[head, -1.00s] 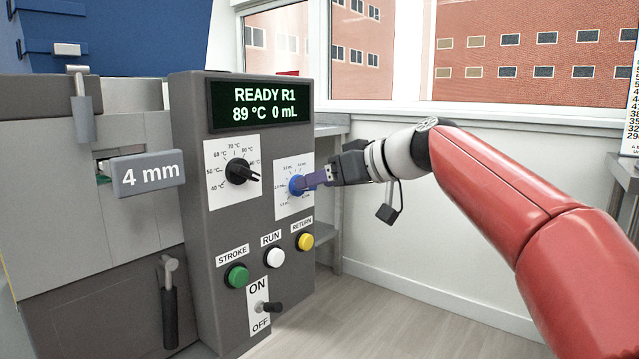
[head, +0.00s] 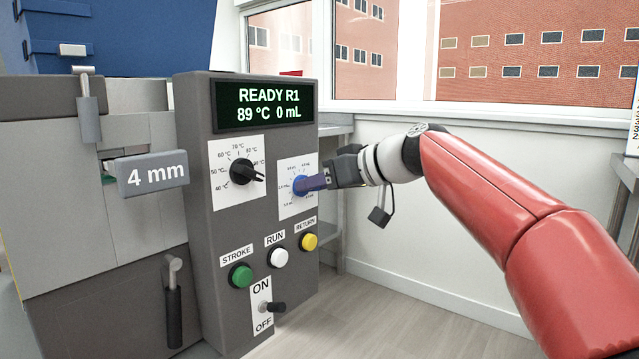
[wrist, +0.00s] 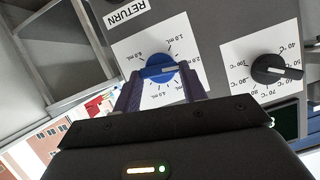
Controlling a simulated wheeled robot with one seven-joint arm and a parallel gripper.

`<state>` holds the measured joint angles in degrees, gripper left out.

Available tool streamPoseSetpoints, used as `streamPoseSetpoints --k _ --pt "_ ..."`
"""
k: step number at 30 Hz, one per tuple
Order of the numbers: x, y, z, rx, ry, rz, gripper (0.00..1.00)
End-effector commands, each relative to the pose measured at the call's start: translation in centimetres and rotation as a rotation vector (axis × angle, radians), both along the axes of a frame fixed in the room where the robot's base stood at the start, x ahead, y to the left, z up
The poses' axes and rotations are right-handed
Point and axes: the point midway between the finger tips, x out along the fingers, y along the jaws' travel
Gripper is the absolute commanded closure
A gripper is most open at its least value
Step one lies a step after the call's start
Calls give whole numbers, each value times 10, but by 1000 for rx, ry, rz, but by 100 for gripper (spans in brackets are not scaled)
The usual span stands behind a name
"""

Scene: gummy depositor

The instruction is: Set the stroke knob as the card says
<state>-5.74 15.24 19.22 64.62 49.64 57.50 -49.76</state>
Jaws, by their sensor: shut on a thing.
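The blue stroke knob (head: 300,186) sits on a white mL dial plate (head: 291,208) on the grey machine panel. My gripper (head: 313,183) reaches it from the right, its purple fingers shut on the knob. In the wrist view the fingers (wrist: 160,80) hold both sides of the blue knob (wrist: 160,64). Its white pointer line points right in that upside-down view; the exact mark it meets is too small to tell. A white sheet with printed numbers (head: 633,125) is cut off at the right edge and cannot be read in full.
The display (head: 264,105) reads READY R1, 89 °C, 0 mL. A black temperature knob (head: 242,171) is left of the blue one. Green (head: 240,276), white (head: 279,257) and yellow (head: 309,242) buttons and an ON/OFF switch (head: 270,307) are below.

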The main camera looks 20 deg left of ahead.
Motion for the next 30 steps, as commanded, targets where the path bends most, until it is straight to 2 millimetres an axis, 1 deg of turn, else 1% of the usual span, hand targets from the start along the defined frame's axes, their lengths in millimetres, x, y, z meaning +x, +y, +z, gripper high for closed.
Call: streamPoseSetpoints --k 5,11,30 --pt "1 -1 0 17 46 0 81" --pt "3 -2 0 63 160 0 81" --pt "9 -4 -6 293 713 -1 81"
